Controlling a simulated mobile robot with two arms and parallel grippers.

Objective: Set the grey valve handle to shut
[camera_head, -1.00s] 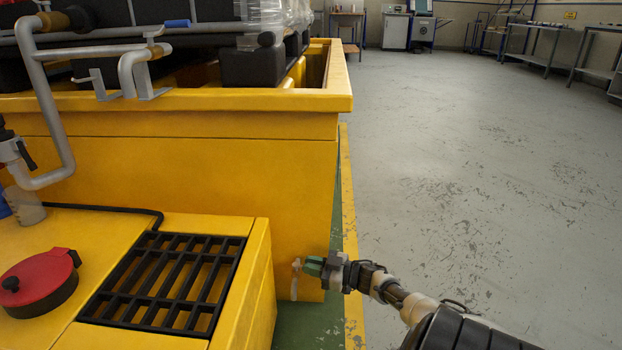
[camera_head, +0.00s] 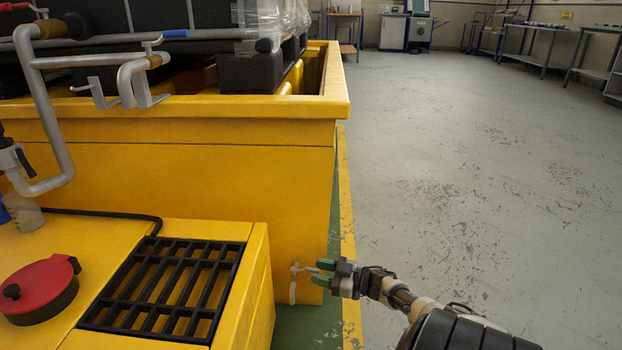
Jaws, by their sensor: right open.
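A small pale grey valve (camera_head: 293,284) sits low on the front of the yellow tank, near its right corner. Its grey handle (camera_head: 309,269) points sideways to the right, and a pale spout hangs down below. My right gripper (camera_head: 322,273), with green fingertips, is open just to the right of the valve. The handle's end is at the fingertips; I cannot tell whether they touch. My left gripper is not in view.
The yellow tank (camera_head: 190,165) fills the left. A lower yellow box with a black grate (camera_head: 165,285) and a red cap (camera_head: 38,285) stands in front. Grey pipes (camera_head: 55,125) run at upper left. The grey floor (camera_head: 470,180) on the right is clear.

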